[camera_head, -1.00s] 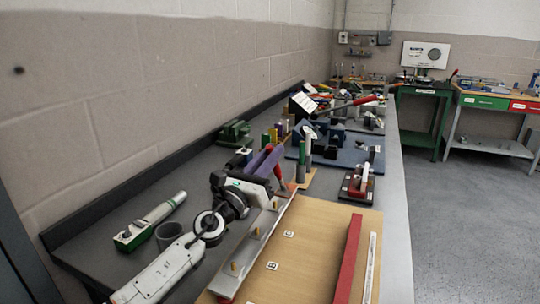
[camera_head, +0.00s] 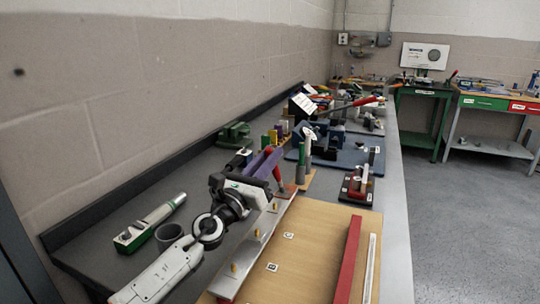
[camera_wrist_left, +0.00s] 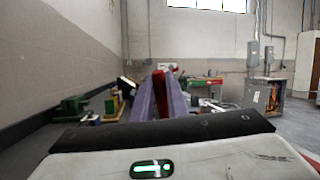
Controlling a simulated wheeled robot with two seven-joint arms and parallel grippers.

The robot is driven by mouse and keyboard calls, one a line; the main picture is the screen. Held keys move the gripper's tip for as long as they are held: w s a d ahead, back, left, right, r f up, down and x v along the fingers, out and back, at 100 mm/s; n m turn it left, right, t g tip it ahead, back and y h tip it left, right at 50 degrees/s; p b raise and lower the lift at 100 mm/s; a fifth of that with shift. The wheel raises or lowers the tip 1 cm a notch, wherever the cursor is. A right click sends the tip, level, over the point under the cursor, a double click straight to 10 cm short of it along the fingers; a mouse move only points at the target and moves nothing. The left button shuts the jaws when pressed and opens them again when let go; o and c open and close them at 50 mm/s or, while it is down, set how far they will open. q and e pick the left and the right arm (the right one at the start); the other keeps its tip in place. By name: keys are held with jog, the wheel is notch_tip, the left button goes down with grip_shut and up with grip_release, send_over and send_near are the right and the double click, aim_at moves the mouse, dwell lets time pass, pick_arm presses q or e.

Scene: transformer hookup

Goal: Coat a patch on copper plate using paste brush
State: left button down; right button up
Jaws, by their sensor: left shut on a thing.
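My left gripper (camera_head: 272,162), with purple fingers, is shut on the red handle of the paste brush (camera_head: 276,172). The red handle also shows between the fingers in the left wrist view (camera_wrist_left: 159,88). The brush points down at the far end of the long metal bar. A small copper-coloured plate (camera_head: 287,191) lies there, just below the brush. I cannot tell whether the bristles touch it, nor see any paste on it. My right gripper is not in view.
A wooden board (camera_head: 315,232) with a red bar (camera_head: 348,262) lies on the bench right of the metal bar (camera_head: 252,245). Upright coloured cylinders (camera_head: 301,165) stand close beyond the gripper.

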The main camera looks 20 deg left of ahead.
pick_arm(q)
jog(key=shift+w+b, duration=0.4)
jog(key=shift+w, duration=0.4)
notch_tip(320, 180, up, 4)
jog(key=p, duration=0.4)
jog(key=shift+r, duration=0.1)
jog(key=shift+d+f, duration=0.1)
jog(key=shift+f, duration=0.1)
jog(key=shift+s+d+f+b, duration=0.15)
jog(key=shift+d+f+b, duration=0.2)
jog(key=shift+f+b, duration=0.3)
jog(key=shift+s+d+f+b, duration=0.15)
jog(key=shift+d+f+b, duration=0.25)
jog(key=shift+f, duration=0.4)
jog(key=shift+f+b, duration=0.45)
jog(key=shift+b, duration=0.05)
jog(key=shift+w, duration=0.15)
